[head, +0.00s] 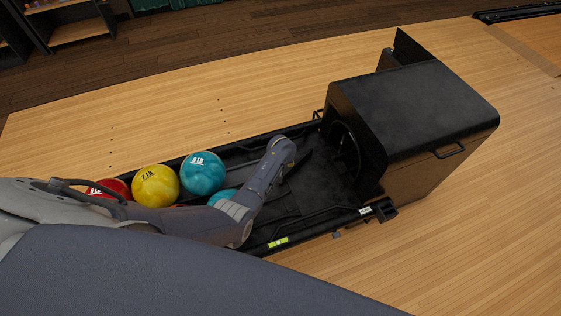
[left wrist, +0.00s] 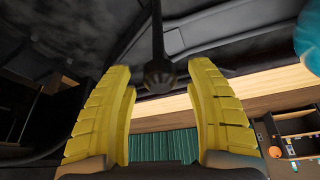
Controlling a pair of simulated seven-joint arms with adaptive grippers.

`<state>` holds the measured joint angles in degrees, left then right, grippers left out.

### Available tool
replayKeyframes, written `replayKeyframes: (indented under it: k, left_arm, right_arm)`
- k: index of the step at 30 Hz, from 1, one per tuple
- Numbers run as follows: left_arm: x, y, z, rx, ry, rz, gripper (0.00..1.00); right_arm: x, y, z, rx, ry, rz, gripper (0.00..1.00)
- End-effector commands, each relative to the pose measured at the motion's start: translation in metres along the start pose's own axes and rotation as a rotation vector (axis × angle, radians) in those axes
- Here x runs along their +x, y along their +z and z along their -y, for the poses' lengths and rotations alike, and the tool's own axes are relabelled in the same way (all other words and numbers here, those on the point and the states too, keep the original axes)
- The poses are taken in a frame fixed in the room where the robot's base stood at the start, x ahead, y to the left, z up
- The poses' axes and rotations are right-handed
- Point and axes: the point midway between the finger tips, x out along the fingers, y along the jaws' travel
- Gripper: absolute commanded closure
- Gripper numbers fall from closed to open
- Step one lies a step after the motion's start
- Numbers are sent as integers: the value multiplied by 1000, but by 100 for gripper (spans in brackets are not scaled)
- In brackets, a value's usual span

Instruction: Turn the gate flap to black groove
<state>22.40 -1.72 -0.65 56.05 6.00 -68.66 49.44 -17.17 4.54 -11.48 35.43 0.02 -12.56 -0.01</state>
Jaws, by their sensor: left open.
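The ball return's black tray (head: 335,185) runs from the left to a black hood. In the head view my left arm reaches over the tray, and its wrist hides the gripper fingers. In the left wrist view my left gripper (left wrist: 160,72) is open, with its yellow fingers apart. A black rod with a rounded knob (left wrist: 158,77) sits between the fingers, with gaps on both sides; it looks like the gate flap's handle. A dark bar (head: 299,165) beside my wrist may be the flap. I cannot tell which groove it points to. My right gripper is not in view.
Red (head: 108,187), yellow (head: 155,186) and teal (head: 203,174) balls lie in the tray's left part; another teal ball is partly hidden by my arm. The black hood (head: 415,110) stands at the right end. Low rails edge the tray. The wooden floor around is clear.

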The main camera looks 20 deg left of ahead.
Motion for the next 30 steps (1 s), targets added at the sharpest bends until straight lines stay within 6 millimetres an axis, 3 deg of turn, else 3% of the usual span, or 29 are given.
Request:
replayKeyframes:
  k: [7,21,30]
  left_arm:
    - [-13,1,-2,-1,3,0,45]
    - [-62,0,-2,-1,3,-1,45]
    - [-74,-1,0,0,0,-1,45]
  right_arm:
    - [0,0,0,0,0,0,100]
    - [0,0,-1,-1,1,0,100]
    - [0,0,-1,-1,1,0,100]
